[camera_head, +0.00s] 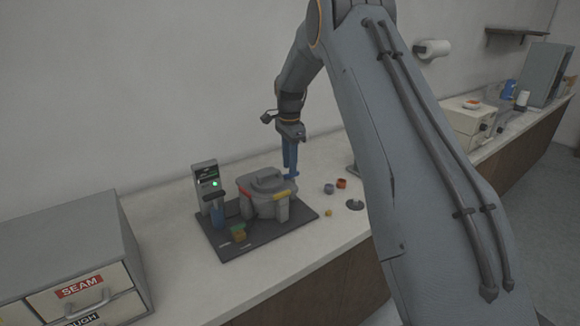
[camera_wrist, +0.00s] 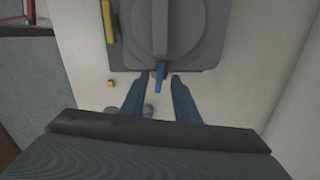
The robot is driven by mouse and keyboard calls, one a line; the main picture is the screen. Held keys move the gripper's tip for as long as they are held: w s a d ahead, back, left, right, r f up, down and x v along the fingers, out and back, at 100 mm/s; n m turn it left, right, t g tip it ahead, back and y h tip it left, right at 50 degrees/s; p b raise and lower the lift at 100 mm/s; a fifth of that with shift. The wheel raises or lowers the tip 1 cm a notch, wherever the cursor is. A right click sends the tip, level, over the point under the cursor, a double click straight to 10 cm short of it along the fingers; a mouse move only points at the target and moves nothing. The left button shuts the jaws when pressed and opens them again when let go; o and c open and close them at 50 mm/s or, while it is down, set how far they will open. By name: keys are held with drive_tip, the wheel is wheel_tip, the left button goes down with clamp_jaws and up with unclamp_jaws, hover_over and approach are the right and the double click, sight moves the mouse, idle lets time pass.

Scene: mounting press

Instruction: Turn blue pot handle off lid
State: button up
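The grey round pot with its lid (camera_head: 268,180) stands on a dark base plate, and the lid fills the top middle of the wrist view (camera_wrist: 165,25). The blue pot handle (camera_head: 293,176) sticks out from the pot's right side; in the wrist view it is a short blue bar (camera_wrist: 160,77) pointing towards me. My gripper (camera_head: 289,167) points down at this side of the pot. Its two blue fingers are apart in the wrist view (camera_wrist: 160,79), with the handle's end between their tips and a gap showing on both sides. Contact cannot be made out.
A panel with a green light (camera_head: 206,181) stands left of the pot. Small cups (camera_head: 329,188), (camera_head: 341,183) and a small yellow block (camera_head: 329,211) lie on the counter to the right. A drawer cabinet (camera_head: 75,262) stands at the front left. The wall is behind.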

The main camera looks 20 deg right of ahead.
drive_tip(key=shift+f+p, duration=0.35)
drive_tip(key=shift+f, duration=0.9)
clamp_jaws()
